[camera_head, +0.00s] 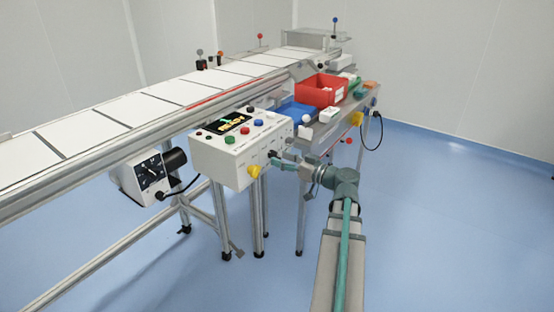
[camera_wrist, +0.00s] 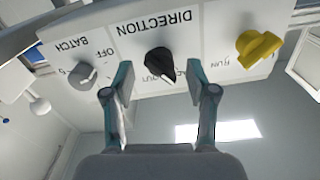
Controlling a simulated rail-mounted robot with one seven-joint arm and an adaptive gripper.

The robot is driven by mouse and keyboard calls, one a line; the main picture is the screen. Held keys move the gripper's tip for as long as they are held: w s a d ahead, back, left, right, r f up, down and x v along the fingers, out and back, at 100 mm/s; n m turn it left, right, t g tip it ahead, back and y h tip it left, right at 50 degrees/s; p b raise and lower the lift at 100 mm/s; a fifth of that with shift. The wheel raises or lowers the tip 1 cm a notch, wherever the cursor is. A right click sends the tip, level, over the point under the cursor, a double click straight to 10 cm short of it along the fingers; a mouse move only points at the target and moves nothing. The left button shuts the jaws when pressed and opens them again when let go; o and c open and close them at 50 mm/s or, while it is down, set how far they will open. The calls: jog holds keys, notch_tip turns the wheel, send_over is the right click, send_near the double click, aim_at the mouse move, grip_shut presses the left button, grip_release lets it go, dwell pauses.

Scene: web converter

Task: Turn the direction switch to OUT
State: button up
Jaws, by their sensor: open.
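The direction switch is a black knob (camera_wrist: 160,62) under the upside-down word DIRECTION on the white control box (camera_wrist: 110,30). Its narrow end points down and slightly right in the wrist view; the small position labels beside it are partly hidden and hard to read. My gripper (camera_wrist: 166,82) is open, with one finger on each side just below the knob; I see no clear contact. In the head view my gripper (camera_head: 279,161) is at the front face of the control box (camera_head: 225,162), and the knob cannot be made out clearly there.
A grey BATCH knob (camera_wrist: 82,75) is left of the switch and a yellow knob (camera_wrist: 258,48) right of it in the wrist view. A conveyor (camera_head: 150,103) runs behind the box. A red bin (camera_head: 321,90) stands on the side table. The floor on the right is clear.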

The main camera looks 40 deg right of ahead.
jog(key=shift+x, duration=1.35)
grip_shut()
